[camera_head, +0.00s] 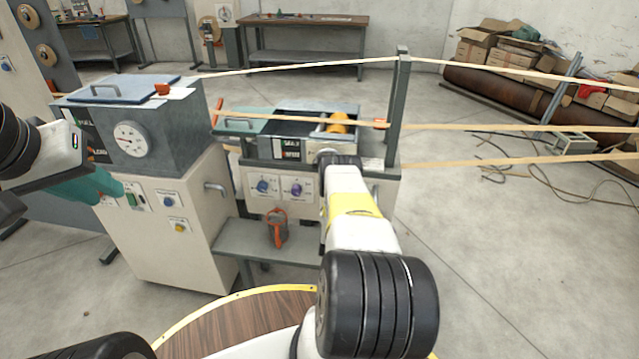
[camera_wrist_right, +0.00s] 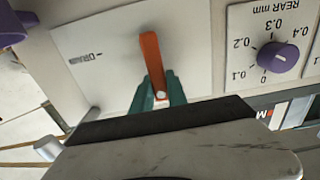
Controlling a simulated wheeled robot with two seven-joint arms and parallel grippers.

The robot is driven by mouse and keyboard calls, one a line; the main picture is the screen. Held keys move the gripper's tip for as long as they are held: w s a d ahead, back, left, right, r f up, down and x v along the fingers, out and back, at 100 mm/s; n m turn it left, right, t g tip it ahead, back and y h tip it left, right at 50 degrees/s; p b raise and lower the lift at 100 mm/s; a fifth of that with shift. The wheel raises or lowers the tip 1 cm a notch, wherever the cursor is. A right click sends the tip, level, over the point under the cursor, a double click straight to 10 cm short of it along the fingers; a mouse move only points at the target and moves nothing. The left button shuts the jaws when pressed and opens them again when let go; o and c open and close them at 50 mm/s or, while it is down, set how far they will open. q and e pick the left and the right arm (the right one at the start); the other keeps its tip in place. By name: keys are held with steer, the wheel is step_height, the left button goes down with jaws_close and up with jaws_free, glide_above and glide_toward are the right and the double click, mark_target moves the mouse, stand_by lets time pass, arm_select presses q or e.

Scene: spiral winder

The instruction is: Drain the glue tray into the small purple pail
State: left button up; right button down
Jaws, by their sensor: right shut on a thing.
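The glue tray unit (camera_head: 272,147) is the grey box with a dark open top on the cream cabinet in the head view. In the right wrist view, an orange lever (camera_wrist_right: 150,55) stands on a cream plate beside upside-down lettering that looks like DRAIN. My right gripper (camera_wrist_right: 158,98) has its teal fingers shut on this lever. In the head view my right arm hides the lever. A purple thing (camera_wrist_right: 10,28) is cut off at the wrist view's left edge; I cannot tell whether it is the pail. My left gripper (camera_head: 98,187) is before the left cabinet, its finger gap unclear.
A left cabinet (camera_head: 150,243) carries a gauge box (camera_head: 160,130). A low grey shelf (camera_head: 240,240) holds a grey and orange object (camera_head: 277,229). Tan strips run past a grey post (camera_head: 398,105). A wooden round table (camera_head: 225,325) is in front.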

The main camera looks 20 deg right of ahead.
steer(key=shift+a+f, duration=0.1)
steer(key=c, duration=1.3)
jaws_free()
steer(key=shift+v, duration=3.9)
